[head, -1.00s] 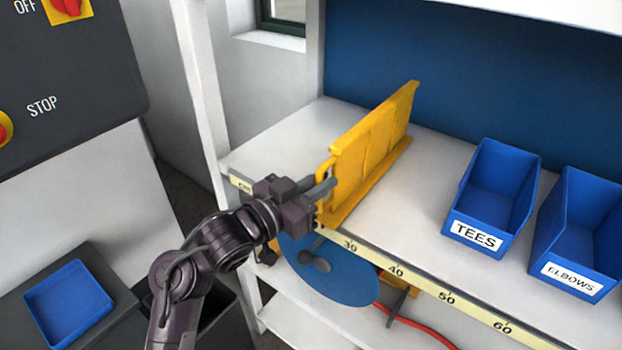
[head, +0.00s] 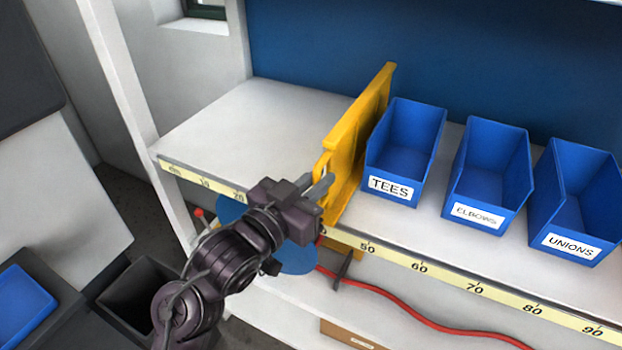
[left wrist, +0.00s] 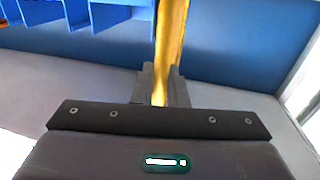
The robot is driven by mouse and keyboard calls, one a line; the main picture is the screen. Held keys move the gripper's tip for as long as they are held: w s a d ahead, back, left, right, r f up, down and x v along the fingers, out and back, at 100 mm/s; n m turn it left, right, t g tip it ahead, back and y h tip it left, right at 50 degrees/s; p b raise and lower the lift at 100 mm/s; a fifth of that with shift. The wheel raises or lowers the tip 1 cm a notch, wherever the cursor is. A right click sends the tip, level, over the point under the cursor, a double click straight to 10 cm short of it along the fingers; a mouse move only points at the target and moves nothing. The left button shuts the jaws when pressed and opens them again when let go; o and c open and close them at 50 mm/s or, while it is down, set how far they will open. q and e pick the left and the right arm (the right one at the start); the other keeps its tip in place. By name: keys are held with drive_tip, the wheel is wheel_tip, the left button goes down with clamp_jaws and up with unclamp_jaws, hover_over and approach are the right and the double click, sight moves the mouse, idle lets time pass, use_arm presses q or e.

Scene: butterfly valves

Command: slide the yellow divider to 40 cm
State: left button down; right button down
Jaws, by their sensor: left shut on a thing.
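The yellow divider (head: 358,135) stands upright across the white shelf (head: 240,130), its front end by the scale strip (head: 450,283). My left gripper (head: 322,186) is shut on the handle at the divider's front end. In the left wrist view the yellow divider (left wrist: 172,35) runs up from between the fingers of my left gripper (left wrist: 162,88). The divider's front end stands close to a partly covered scale number, left of the 50, that looks like 40. My gripper hides the 30. My right gripper is not in view.
The blue TEES bin (head: 405,145) stands just right of the divider; I cannot tell whether they touch. The ELBOWS bin (head: 487,170) and UNIONS bin (head: 575,200) stand further right. The shelf left of the divider is clear. A red hose (head: 400,308) runs below.

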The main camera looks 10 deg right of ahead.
use_arm(q)
drive_tip(key=c, duration=1.5)
unclamp_jaws()
drive_tip(key=shift+c, duration=0.2)
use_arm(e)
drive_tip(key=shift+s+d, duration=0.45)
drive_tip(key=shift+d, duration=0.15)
